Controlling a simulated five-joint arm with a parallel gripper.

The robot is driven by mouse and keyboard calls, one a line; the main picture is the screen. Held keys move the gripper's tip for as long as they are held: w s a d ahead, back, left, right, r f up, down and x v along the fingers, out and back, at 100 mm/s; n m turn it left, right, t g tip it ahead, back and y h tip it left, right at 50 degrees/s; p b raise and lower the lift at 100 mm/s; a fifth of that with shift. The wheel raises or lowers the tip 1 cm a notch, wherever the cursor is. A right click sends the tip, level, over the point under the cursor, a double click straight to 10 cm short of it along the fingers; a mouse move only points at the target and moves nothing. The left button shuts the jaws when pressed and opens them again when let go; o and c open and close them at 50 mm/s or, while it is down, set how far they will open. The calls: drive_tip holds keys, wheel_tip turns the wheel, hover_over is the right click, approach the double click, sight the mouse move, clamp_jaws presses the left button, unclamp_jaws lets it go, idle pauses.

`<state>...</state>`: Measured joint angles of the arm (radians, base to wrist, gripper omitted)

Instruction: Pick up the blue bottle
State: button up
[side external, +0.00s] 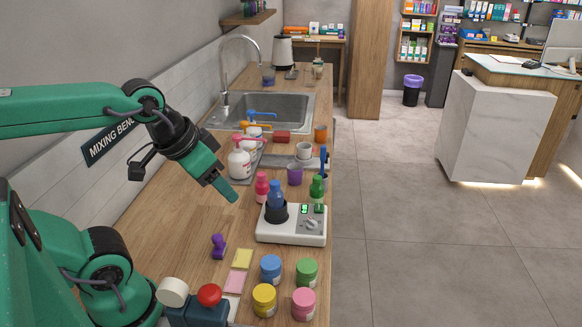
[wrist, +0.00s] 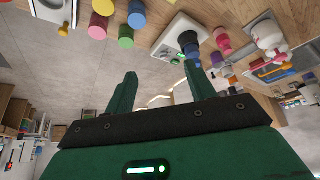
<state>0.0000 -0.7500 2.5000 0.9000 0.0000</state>
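The blue bottle (side external: 276,196) stands upright in a black round cup (side external: 276,213) on a white device with a small display (side external: 290,233). In the wrist view the blue bottle (wrist: 192,51) shows near the tip of the right finger, with the dark cup around its lower part. My gripper (side external: 228,190) hangs above the bench, left of the bottle and apart from it. In the wrist view my gripper (wrist: 160,70) has its two fingers spread with nothing between them.
A pink bottle (side external: 262,187) and a green bottle (side external: 317,188) stand close on either side of the blue one. Several lidded jars (side external: 271,269) stand in front. A purple stamp (side external: 218,246) and a white pump bottle (side external: 239,162) are nearby.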

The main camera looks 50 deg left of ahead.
drive_tip(key=shift+o, duration=0.7)
drive_tip(key=shift+w, duration=0.1)
drive_tip(key=m+g, duration=0.4)
drive_tip(key=g, duration=0.1)
hover_over(274, 183)
drive_tip(key=f, duration=0.6)
drive_tip(key=shift+s+f, duration=0.2)
drive_tip(key=shift+f, duration=0.2)
drive_tip(key=shift+w+a+f+g, duration=0.15)
drive_tip(key=shift+w+f+g, duration=0.1)
drive_tip(key=shift+f+g, duration=0.05)
drive_tip(key=shift+f, duration=1.3)
